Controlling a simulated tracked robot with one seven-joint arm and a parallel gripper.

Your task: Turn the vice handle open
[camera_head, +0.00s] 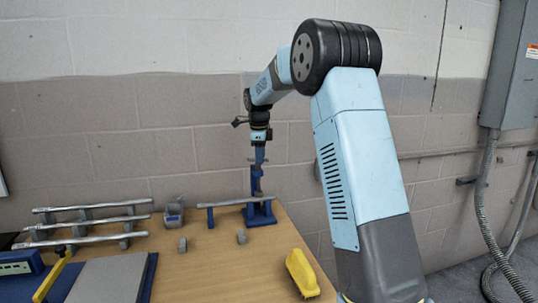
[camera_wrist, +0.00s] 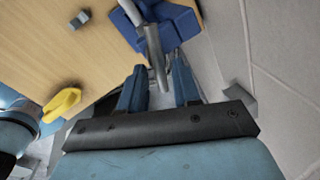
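The blue vice (camera_head: 261,213) stands at the back right edge of the wooden table, and a grey bar (camera_head: 228,203) runs through or across it. In the wrist view the blue vice (camera_wrist: 180,24) is at the top, and the end of the grey bar (camera_wrist: 153,48) reaches down between my fingers. My gripper (camera_head: 257,170) points down just above the vice. In the wrist view my gripper (camera_wrist: 159,68) is open, one blue finger on each side of the bar's end. I cannot clearly make out the vice handle; contact with the fingers cannot be told.
The wooden table (camera_head: 217,262) carries a yellow object (camera_head: 301,272) at its front right and small grey blocks (camera_head: 241,237). Several grey pipes (camera_head: 88,224) lie on supports at the left. A block wall (camera_head: 120,130) stands close behind the vice.

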